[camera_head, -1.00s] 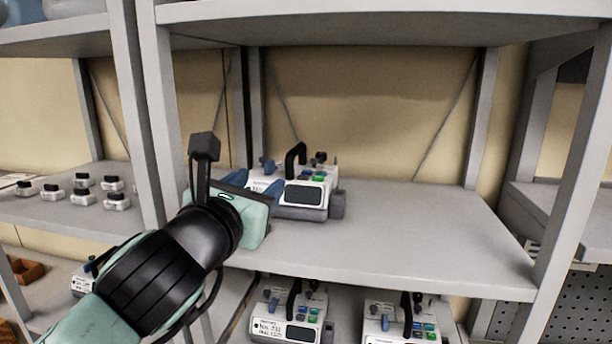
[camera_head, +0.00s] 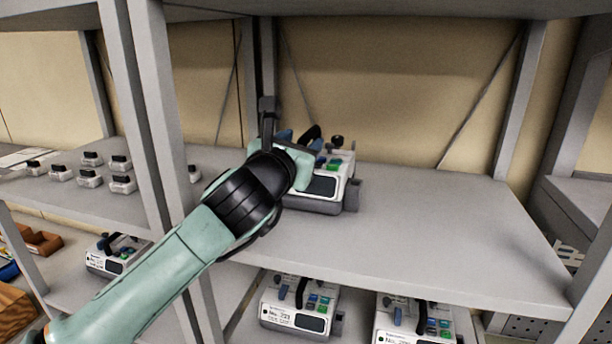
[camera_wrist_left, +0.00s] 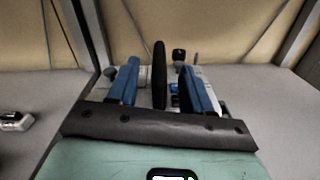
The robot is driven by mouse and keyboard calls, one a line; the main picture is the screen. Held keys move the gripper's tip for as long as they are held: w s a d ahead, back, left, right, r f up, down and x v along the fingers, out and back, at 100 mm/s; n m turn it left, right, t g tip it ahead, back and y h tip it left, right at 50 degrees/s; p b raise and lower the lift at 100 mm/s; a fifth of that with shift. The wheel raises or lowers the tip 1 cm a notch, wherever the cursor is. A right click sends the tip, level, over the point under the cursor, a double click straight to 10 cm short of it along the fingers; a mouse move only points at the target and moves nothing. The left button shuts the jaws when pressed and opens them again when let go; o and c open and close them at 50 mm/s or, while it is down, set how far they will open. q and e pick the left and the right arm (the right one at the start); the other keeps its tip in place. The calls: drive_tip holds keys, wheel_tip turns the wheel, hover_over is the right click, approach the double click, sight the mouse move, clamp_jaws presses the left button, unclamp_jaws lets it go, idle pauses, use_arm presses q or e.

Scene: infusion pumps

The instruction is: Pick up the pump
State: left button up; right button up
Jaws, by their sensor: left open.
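The pump (camera_head: 325,186) is a white and grey box with a dark screen, coloured buttons and a black handle. It stands on the middle shelf (camera_head: 430,225), and my left arm hides part of its left side. My left gripper (camera_head: 298,138) is over the left part of the pump, near the handle. In the left wrist view, the black handle (camera_wrist_left: 159,75) stands upright between the two blue fingers (camera_wrist_left: 158,82), with a gap on both sides. The gripper is open and holds nothing. My right gripper is not in view.
More pumps stand on the lower shelf, one below the middle (camera_head: 300,305) and one further right (camera_head: 415,322). Several small white devices (camera_head: 90,170) stand on the left shelf. A grey upright post (camera_head: 160,130) is close to my left arm. The middle shelf's right half is clear.

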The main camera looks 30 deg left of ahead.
sight(308, 133)
use_arm(q)
drive_tip(key=p+x, duration=0.1)
drive_tip(key=x, duration=0.4)
drive_tip(key=shift+s+d, duration=0.1)
drive_tip(key=shift+s, duration=0.2)
drive_tip(key=shift+c, duration=0.9)
drive_tip(key=c, duration=0.5)
clamp_jaws()
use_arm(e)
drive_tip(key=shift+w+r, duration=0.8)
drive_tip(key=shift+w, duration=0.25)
use_arm(q)
drive_tip(key=shift+w, duration=0.1)
drive_tip(key=shift+r, duration=0.1)
